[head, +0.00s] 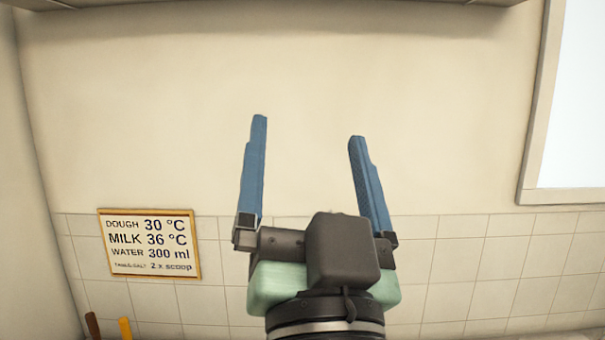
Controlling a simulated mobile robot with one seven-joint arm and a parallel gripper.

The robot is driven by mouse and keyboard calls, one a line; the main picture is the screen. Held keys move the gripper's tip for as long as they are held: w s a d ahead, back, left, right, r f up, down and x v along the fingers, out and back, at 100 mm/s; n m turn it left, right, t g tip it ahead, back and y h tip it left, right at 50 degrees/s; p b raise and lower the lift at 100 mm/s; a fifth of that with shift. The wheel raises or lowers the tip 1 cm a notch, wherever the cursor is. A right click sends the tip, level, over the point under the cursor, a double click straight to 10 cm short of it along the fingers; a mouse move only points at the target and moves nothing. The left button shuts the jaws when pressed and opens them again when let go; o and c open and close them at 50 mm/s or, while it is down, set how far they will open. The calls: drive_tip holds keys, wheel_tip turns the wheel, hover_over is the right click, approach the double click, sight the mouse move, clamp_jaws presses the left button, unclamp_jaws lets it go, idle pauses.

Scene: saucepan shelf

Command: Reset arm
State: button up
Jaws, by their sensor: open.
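My gripper (307,128) is raised in the middle of the head view, with its two blue fingers pointing up. The fingers are wide apart and nothing is between them. Plain cream wall shows behind and between the fingers. The gripper's mint-green and dark grey body is at the lower middle, and my arm below it runs out of the bottom of the picture. No saucepan shows in this view.
A framed sign (150,245) with temperatures hangs on the tiled wall (470,265) at left. A brown handle (92,325) and a yellow handle (125,328) poke up below it. A window (575,100) is at right. A pale overhang (270,5) crosses the top.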

drive_tip(key=s+r+n+t, duration=0.2)
drive_tip(key=s+r, duration=0.3)
drive_tip(key=r, duration=0.2)
drive_tip(key=shift+s+a+n+t+h, duration=0.3)
drive_tip(key=shift+s+a+h, duration=0.05)
drive_tip(key=shift+s+h, duration=0.05)
